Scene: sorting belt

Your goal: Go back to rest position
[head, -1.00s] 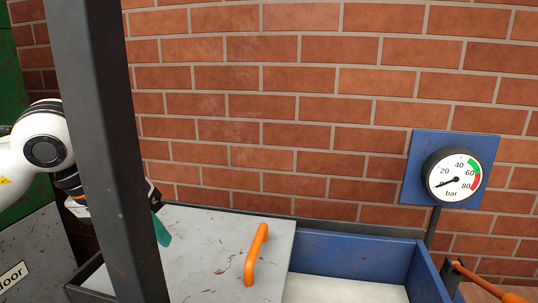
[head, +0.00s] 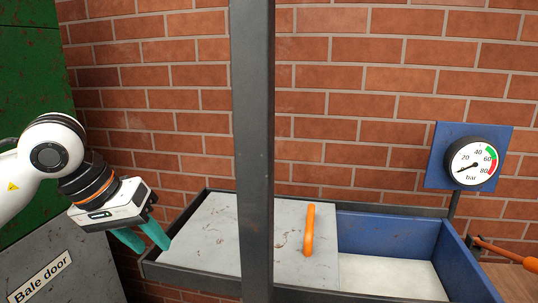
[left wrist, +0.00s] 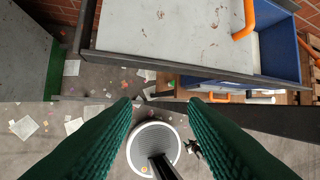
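My left gripper (head: 142,240) is at the left in the head view, with its white body and two teal fingers pointing down and right. Its fingers are apart with nothing between them, and they also show spread in the left wrist view (left wrist: 158,105). The gripper is beside the left end of the grey lid (head: 205,240), clear of the orange handle (head: 310,230). My right gripper is not in either view.
A dark upright post (head: 253,120) stands in front of the lid. The blue bin (head: 385,233) is open at the right. A pressure gauge (head: 473,163) is on the right, and the panel marked Bale door (head: 60,265) is at lower left. Litter (left wrist: 25,127) lies on the floor.

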